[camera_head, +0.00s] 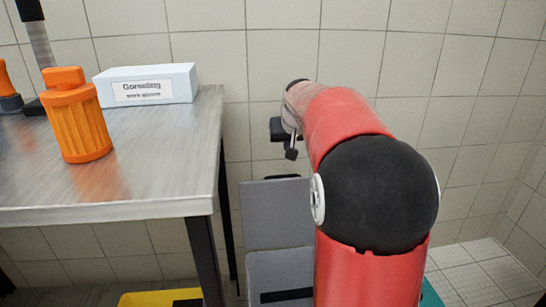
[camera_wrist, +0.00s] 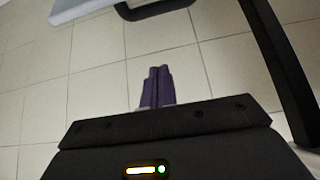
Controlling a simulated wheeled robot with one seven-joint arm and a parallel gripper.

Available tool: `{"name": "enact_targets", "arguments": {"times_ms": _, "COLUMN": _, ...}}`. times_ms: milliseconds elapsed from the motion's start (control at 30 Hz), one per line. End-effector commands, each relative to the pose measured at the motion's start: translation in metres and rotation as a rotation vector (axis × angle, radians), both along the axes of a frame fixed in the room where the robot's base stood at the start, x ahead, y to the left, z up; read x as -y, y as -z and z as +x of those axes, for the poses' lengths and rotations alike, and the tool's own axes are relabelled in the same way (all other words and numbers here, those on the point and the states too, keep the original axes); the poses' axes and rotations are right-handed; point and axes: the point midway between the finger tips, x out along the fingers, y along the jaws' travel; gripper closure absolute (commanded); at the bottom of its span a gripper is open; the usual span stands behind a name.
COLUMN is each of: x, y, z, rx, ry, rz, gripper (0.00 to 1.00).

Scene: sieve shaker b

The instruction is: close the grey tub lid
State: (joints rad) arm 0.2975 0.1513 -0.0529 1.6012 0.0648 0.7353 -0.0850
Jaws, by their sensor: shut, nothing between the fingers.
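The grey tub (camera_head: 280,272) stands low beside the table, partly hidden behind my arm. Its grey lid (camera_head: 277,213) appears as a flat panel standing up at the tub's back, so the tub looks open. My gripper (camera_head: 291,153) is in the air above the lid, apart from it as far as I can tell. In the wrist view my gripper (camera_wrist: 158,84) has its two purple fingers together with nothing between them. I cannot pick out the tub or lid for sure in the wrist view.
A metal table (camera_head: 150,180) fills the left, with an orange jar (camera_head: 77,120) and a white labelled box (camera_head: 148,84) on it. Its dark leg (camera_head: 205,260) is close to the tub. A yellow container (camera_head: 150,299) is at the bottom. A tiled wall (camera_head: 450,100) is behind.

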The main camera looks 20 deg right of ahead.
Motion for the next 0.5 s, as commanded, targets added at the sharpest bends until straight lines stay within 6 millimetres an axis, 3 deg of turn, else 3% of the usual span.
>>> {"name": "enact_targets", "arguments": {"times_ms": 500, "x": 0.016, "y": 0.077, "z": 0.055, "rx": -0.004, "ry": -0.001, "rz": 0.002, "gripper": 1.00}}
